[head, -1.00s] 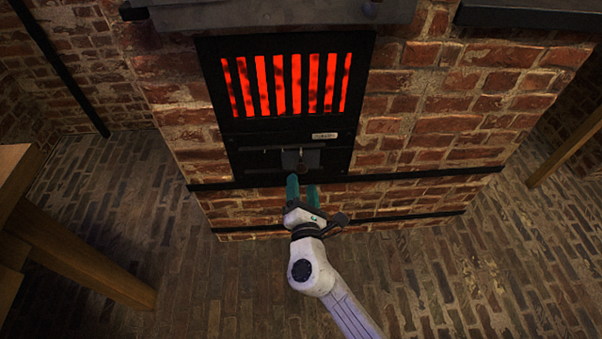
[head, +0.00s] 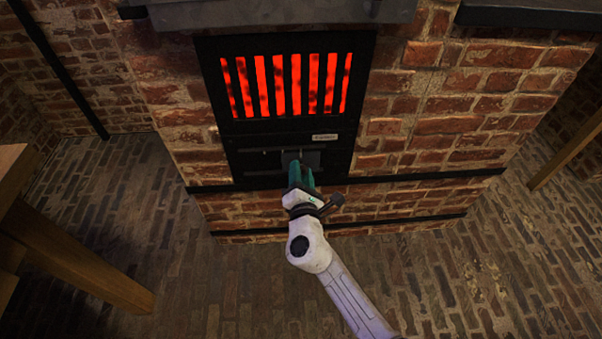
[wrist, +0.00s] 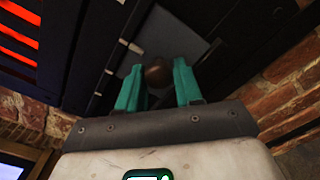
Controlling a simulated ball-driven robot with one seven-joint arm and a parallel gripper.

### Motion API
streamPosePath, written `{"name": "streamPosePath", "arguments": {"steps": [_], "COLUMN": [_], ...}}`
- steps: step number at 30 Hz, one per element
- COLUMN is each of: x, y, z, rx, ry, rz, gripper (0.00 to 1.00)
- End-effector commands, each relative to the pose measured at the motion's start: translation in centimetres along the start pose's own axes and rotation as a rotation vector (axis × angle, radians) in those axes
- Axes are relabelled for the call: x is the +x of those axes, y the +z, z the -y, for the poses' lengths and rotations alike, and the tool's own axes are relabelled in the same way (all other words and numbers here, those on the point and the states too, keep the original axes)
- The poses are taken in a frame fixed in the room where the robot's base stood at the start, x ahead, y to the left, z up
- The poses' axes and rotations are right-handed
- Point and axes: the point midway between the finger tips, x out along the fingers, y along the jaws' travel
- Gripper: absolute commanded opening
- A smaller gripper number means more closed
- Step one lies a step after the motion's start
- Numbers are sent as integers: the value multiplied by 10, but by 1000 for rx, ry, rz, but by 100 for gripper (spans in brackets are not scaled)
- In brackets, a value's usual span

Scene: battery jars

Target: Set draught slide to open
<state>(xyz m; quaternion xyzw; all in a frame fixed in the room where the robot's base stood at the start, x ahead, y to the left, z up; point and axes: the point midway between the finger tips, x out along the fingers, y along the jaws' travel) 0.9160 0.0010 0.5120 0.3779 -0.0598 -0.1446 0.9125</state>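The draught slide (head: 311,157) is a small grey plate set in the dark panel below the glowing grate; it also shows in the wrist view (wrist: 184,43). Its round brown knob (wrist: 157,73) shows in the wrist view between the two teal fingers. My gripper (head: 301,168) is at the slide, and its fingers hide the knob in the head view. In the wrist view my gripper (wrist: 158,84) has its fingers apart, one on each side of the knob. A small gap shows, at least on the right side; contact on the left is unclear.
The furnace front (head: 260,130) is a black metal panel with a red-lit grate (head: 285,85) and a small label plate (head: 325,137). Brick wall surrounds it, with a dark metal band (head: 420,178) below. A wooden table (head: 75,255) stands at left. The brick floor is clear.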

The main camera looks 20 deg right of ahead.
Motion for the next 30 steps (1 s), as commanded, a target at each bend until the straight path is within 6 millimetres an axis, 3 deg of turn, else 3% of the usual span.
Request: {"name": "streamPosePath", "arguments": {"steps": [11, 20, 30], "x": [0, 0, 0], "y": [0, -3, -56], "z": [0, -2, -51], "rx": [0, 0, 2], "ry": [0, 1, 6], "rz": [-1, -3, -6], "gripper": [0, 0, 0]}}
